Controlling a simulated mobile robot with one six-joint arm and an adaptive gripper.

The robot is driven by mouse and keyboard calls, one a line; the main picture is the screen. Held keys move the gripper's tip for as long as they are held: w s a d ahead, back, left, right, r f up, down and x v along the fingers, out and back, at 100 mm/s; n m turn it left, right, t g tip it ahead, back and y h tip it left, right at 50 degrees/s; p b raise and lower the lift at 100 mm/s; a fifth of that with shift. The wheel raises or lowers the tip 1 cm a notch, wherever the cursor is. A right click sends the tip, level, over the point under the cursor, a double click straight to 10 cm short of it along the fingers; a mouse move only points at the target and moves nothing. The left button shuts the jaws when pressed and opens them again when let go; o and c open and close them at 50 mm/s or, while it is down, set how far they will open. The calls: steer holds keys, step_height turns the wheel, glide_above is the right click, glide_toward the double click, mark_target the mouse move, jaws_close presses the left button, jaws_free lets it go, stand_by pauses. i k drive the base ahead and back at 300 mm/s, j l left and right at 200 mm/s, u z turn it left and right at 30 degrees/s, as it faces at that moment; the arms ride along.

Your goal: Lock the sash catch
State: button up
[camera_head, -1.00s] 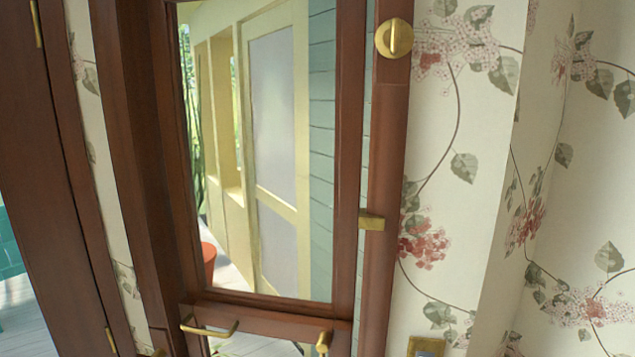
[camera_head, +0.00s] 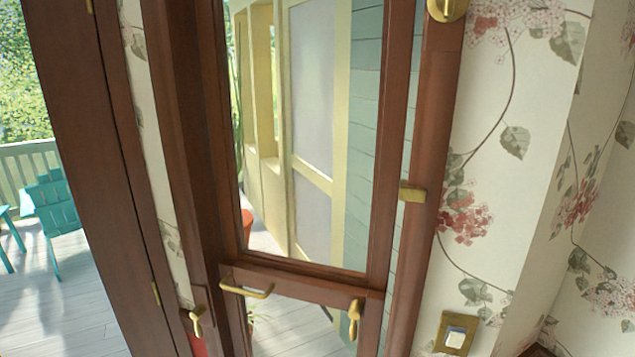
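A tall glazed sash in a dark reddish-brown wooden frame (camera_head: 390,130) fills the middle of the head view. A brass lever catch (camera_head: 355,312) hangs with its arm downward at the right end of the sash's cross rail. A brass bar pull (camera_head: 246,290) is on the same rail at left. A second brass lever (camera_head: 196,320) is on the post further left. A small brass block (camera_head: 412,191) sits on the right jamb (camera_head: 432,130). A narrow strip of outdoor siding shows between sash and jamb, so the sash appears ajar. My gripper is not in view.
A round brass fitting (camera_head: 447,8) is at the top of the right jamb, cut by the picture edge. A light switch (camera_head: 455,336) is on the floral wall (camera_head: 500,220) at lower right. Outside at left, a teal chair (camera_head: 56,215) stands on a pale deck.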

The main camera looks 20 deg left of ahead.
mark_target(355, 312)
steer(key=i+u, duration=0.15)
steer(key=u, duration=0.2)
steer(key=i+u, duration=0.15)
steer(key=u, duration=0.2)
steer(key=i+u, duration=0.15)
steer(key=u, duration=0.2)
